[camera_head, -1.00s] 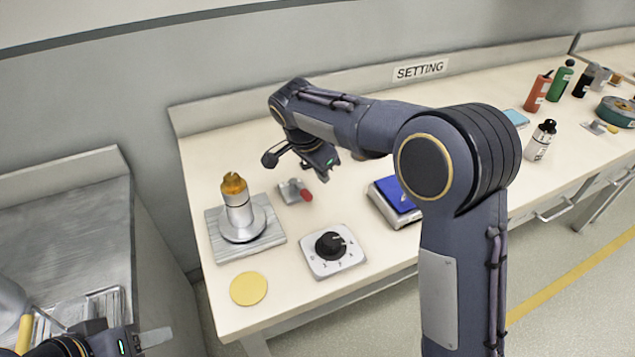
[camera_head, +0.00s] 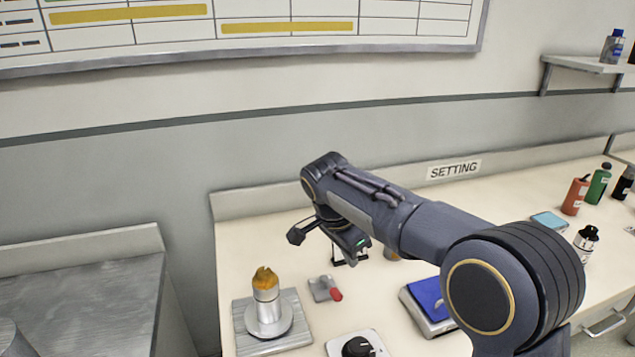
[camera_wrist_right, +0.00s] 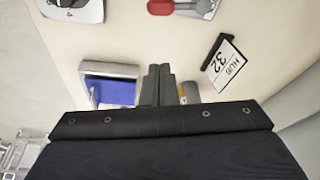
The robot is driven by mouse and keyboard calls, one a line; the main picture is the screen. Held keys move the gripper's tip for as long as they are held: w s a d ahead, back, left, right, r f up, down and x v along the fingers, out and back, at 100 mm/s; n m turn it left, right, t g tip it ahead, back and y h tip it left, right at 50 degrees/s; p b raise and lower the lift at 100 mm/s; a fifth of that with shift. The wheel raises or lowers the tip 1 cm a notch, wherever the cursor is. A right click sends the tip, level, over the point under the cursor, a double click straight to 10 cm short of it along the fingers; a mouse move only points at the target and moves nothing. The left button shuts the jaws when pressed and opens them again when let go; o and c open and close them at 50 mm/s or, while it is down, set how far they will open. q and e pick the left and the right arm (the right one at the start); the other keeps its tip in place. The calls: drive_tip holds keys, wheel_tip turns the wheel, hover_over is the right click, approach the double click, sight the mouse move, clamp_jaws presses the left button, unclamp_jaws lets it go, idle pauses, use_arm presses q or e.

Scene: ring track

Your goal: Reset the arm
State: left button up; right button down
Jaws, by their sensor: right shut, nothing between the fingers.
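My right gripper (camera_head: 352,240) hangs above the back of the bench, with the arm reaching in from the lower right. In the wrist view its two fingers (camera_wrist_right: 158,85) are together with nothing between them. It is apart from the objects below, beside a small sign reading "HUB 32" (camera_wrist_right: 225,64) and an orange-and-grey cylinder (camera_wrist_right: 188,92). My left gripper is out of view.
A blue-topped scale (camera_head: 428,302), a red-handled clamp (camera_head: 325,289), a stand with an amber-topped part (camera_head: 266,308) and a black dial (camera_head: 357,347) sit on the bench (camera_head: 232,232). Bottles (camera_head: 575,196) stand at right.

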drive_tip(key=s+d+r+n+y+p, duration=0.2)
drive_tip(key=s+d+r+n, duration=0.1)
drive_tip(key=s+d, duration=0.3)
drive_tip(key=s+d+r+n+y+p, duration=0.25)
drive_tip(key=s+d, duration=0.25)
drive_tip(key=s, duration=0.3)
drive_tip(key=s+a+f+n+t+y+p, duration=0.1)
drive_tip(key=s+n+t+y+p, duration=0.1)
drive_tip(key=s, duration=1.4)
drive_tip(key=n+t+p, duration=0.1)
drive_tip(key=n+t, duration=0.1)
drive_tip(key=n, duration=0.1)
drive_tip(key=shift+a+f+p, duration=0.15)
drive_tip(key=shift+a+p, duration=0.1)
drive_tip(key=shift+p, duration=0.1)
drive_tip(key=shift+s, duration=0.1)
